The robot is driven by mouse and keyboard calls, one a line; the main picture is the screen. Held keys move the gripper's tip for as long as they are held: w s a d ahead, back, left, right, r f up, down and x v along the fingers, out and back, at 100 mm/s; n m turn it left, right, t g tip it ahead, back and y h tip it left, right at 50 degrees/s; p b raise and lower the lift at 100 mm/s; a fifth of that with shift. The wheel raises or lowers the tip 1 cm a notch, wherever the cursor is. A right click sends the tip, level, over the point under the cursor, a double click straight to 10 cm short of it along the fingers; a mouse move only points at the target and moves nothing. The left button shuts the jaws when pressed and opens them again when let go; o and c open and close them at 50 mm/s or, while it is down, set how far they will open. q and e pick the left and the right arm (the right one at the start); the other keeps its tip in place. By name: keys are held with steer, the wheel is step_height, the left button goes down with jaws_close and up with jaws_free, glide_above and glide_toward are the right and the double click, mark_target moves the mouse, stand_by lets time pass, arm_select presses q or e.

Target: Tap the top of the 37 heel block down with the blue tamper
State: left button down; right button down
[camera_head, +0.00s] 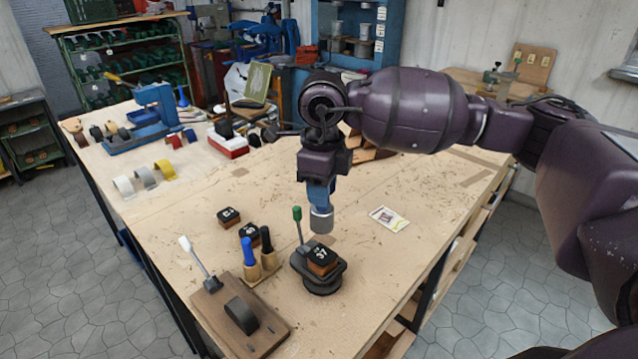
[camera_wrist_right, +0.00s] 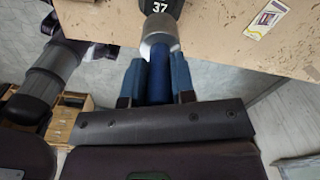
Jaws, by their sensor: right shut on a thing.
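My right gripper (camera_head: 320,190) is shut on the blue tamper, whose grey cylindrical head (camera_head: 321,221) points down. In the right wrist view the tamper's blue handle (camera_wrist_right: 159,82) lies between the two blue fingers, with its grey head (camera_wrist_right: 158,35) beyond them. The 37 heel block (camera_head: 321,258) has a black top with a white 37 and brown sides. It sits on a dark round-edged stand (camera_head: 322,285) beside a green-knobbed lever (camera_head: 297,214). The tamper head is above the block, apart from it in the head view. The block's top also shows in the wrist view (camera_wrist_right: 150,8). My left gripper is not in view.
Two other dark-topped blocks (camera_head: 228,216) (camera_head: 249,232) and a wooden holder (camera_head: 262,274) with blue and black handles stand left of the stand. A white-knobbed lever (camera_head: 193,255) rises from a brown board (camera_head: 212,305). A card (camera_head: 389,219) lies right. The table between is mostly bare.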

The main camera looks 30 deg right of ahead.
mark_target(322, 212)
steer(key=shift+s+f, duration=0.1)
steer(key=shift+f, duration=0.5)
arm_select(q)
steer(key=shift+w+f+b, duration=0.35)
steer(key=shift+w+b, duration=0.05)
steer(key=shift+b, duration=0.55)
arm_select(e)
steer(key=shift+f, duration=2.05)
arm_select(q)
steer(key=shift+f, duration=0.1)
